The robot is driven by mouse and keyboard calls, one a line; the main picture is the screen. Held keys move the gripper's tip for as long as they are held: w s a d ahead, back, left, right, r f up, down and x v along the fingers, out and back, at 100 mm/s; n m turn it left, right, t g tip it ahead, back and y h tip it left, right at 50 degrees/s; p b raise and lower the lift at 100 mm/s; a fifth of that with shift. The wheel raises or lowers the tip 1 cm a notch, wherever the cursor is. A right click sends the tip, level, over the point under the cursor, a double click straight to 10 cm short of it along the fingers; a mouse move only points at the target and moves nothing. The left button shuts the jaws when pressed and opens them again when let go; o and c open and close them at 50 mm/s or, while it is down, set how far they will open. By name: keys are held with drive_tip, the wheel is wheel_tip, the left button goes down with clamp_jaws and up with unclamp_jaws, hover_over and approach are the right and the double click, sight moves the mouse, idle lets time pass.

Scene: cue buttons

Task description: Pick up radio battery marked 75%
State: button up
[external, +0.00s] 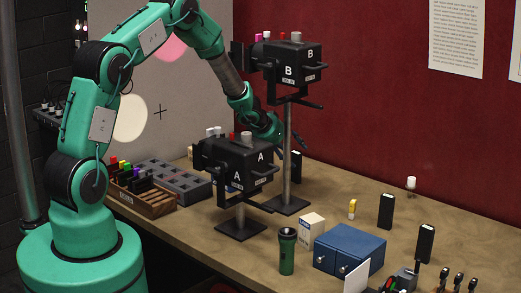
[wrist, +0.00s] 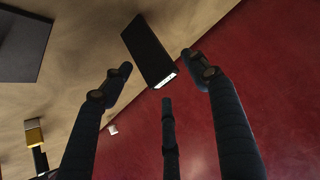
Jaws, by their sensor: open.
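In the wrist view a black block-shaped battery (wrist: 148,48) with a small white-lit end stands between the spread fingers of my gripper (wrist: 160,82). The fingers appear apart from it, and its charge mark is too small to read. In the external view my gripper (external: 280,138) is behind camera box A, partly hidden, beside a dark upright shape (external: 297,166) that seems to be this battery. Two more black upright batteries, one (external: 386,211) in the middle right and one (external: 425,243) nearer the front, stand on the table. Their marks are unreadable.
Camera box A (external: 236,163) and camera box B (external: 288,62) stand on poles close to my arm. The red wall (external: 370,110) is behind. A blue box (external: 349,250), a green flashlight (external: 287,252) and a yellow item (external: 352,208) are on the table (external: 330,190).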

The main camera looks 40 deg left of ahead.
drive_tip(key=shift+x, duration=0.9)
clamp_jaws()
